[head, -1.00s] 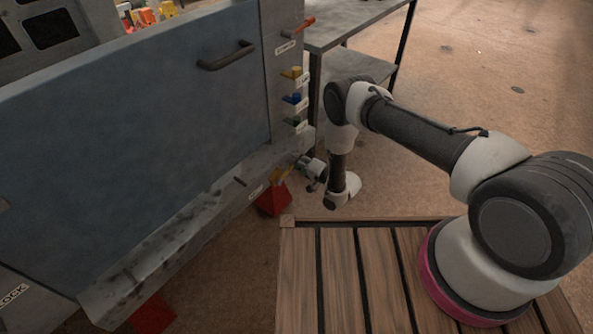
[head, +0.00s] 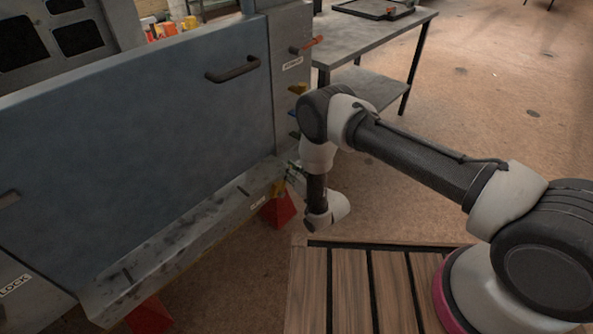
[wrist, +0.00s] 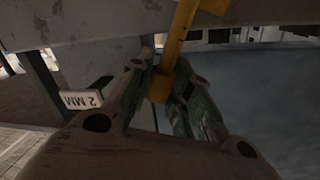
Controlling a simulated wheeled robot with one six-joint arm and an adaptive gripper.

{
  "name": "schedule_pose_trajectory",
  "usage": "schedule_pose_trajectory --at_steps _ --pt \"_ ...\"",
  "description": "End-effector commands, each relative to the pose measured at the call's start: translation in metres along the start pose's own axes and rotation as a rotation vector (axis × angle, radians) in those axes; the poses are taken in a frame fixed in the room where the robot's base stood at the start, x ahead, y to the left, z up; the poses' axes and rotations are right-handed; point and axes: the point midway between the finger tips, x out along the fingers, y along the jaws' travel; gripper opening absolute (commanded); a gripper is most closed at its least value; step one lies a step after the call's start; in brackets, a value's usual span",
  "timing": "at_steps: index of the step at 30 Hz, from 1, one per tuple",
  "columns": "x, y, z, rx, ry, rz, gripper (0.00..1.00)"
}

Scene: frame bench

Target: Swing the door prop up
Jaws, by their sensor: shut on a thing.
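The door prop shows in the wrist view as a yellow rod (wrist: 178,40) with a thicker collar at its lower end. My gripper (wrist: 162,88) has its green-grey fingers on both sides of that end and is shut on it. In the head view a small yellow part (head: 277,187), seemingly the prop, shows at the right end of the machine's lower ledge. My gripper (head: 292,172) is beside it, partly hidden by my wrist. The large blue-grey door (head: 130,130) with a dark handle (head: 232,69) stands above the ledge.
Red feet (head: 279,208) stand below the ledge (head: 190,232). Coloured knobs (head: 297,89) sit on the right post, close to my arm. A grey table (head: 380,40) stands behind. Floor at right is open.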

Motion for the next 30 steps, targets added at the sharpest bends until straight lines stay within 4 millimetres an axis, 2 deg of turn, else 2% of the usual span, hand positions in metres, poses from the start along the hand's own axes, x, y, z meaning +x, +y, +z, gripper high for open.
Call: schedule_pose_trajectory --at_steps 12,30 --pt "-0.004 -0.023 0.004 -0.205 0.03 0.0 0.0" --pt "-0.005 -0.027 0.005 -0.242 0.034 -0.002 0.0"
